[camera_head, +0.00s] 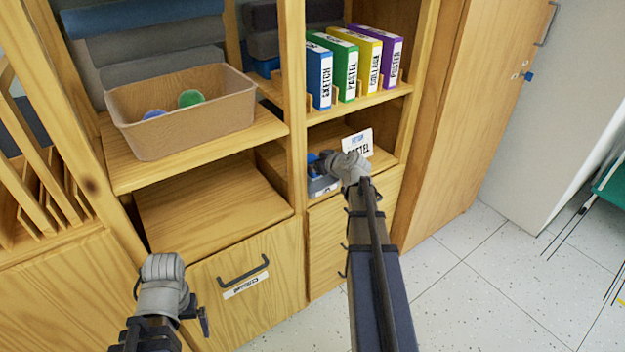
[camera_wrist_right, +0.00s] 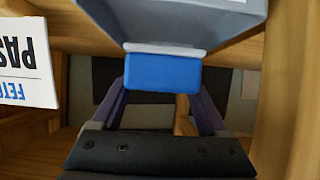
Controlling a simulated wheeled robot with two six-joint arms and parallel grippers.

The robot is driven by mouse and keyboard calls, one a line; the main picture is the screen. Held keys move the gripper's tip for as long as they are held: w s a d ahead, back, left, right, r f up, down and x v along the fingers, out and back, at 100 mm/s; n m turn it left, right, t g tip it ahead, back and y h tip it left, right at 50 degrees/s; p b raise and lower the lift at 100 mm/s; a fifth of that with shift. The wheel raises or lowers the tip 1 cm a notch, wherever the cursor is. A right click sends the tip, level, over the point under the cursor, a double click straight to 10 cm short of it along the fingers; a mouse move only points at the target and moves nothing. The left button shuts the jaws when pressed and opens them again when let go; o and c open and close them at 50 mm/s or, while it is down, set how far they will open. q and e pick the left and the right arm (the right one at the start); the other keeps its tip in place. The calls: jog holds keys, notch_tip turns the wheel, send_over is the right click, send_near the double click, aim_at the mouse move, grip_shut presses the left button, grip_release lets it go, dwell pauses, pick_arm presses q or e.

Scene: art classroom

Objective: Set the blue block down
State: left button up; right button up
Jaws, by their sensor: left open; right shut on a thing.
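The blue block (camera_wrist_right: 162,72) is between the two fingers of my right gripper (camera_wrist_right: 160,98) in the right wrist view, and the gripper is shut on it. A grey-blue tray (camera_wrist_right: 180,18) with a pale edge is right beside the block there; I cannot tell whether they touch. In the head view my right gripper (camera_head: 324,164) reaches into the lower right shelf opening, over the grey tray (camera_head: 323,187). The block is hard to make out there behind the gripper. My left gripper (camera_head: 202,320) is open and empty, in front of the lower cabinet.
A white card (camera_head: 357,144) with lettering stands on the same shelf, close to my right gripper. Coloured binders (camera_head: 352,62) stand on the shelf above. A brown bin (camera_head: 185,112) sits on the left shelf. A wooden upright (camera_head: 294,150) divides the openings. The lower left shelf (camera_head: 215,200) is bare.

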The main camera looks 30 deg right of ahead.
jog(key=shift+f+b, duration=1.9)
jog(key=shift+b, duration=0.05)
jog(key=shift+r, duration=0.1)
jog(key=o, duration=1.1)
jog(key=shift+r, duration=0.1)
jog(key=shift+p+v, duration=3.05)
jog(key=shift+v, duration=3)
